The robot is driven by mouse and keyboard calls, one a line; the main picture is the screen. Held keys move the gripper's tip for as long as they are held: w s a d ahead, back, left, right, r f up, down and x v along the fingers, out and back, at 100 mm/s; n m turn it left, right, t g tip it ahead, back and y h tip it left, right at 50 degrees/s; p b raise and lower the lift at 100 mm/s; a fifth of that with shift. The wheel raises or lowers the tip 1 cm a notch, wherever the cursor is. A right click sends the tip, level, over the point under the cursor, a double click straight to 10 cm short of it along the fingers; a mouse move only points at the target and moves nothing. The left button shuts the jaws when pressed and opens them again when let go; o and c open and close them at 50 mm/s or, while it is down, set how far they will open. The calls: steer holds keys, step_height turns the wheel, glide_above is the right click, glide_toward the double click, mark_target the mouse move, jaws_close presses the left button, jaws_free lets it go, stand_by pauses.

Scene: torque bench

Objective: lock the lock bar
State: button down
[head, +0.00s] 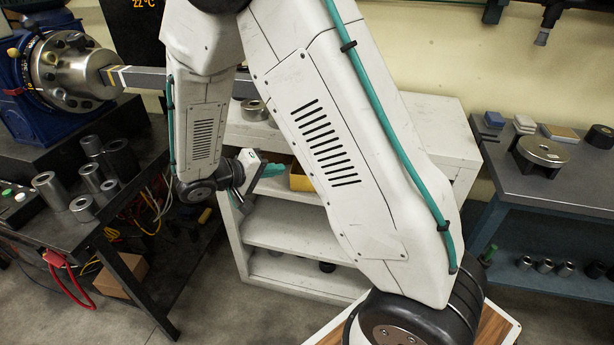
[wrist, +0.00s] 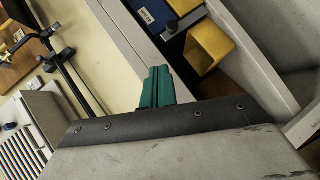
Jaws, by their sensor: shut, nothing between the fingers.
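A long grey bar (head: 148,80) sticks out to the right from the round steel chuck (head: 72,72) of a blue machine at the upper left of the head view. A light band crosses it near the chuck, and part of it is hidden behind my arm. I cannot tell whether this is the lock bar. My gripper (head: 270,170) has teal fingers and is in front of the white shelf unit, below and to the right of the bar, apart from it. In the wrist view the fingers (wrist: 157,88) are together and empty.
Several steel cylinders (head: 82,207) stand on the dark bench at left. The white shelf unit (head: 290,222) is behind my arm; a yellow open box (wrist: 209,46) shows in the wrist view. A grey bench (head: 560,180) holding small parts is at right.

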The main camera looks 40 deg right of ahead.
steer(key=w+f, duration=0.1)
steer(key=w+a+f+t, duration=0.1)
steer(key=f, duration=0.1)
steer(key=shift+h, duration=0.3)
steer(key=s+x, duration=0.2)
steer(key=x, duration=1.1)
steer(key=shift+s+f, duration=0.15)
steer(key=shift+f, duration=0.25)
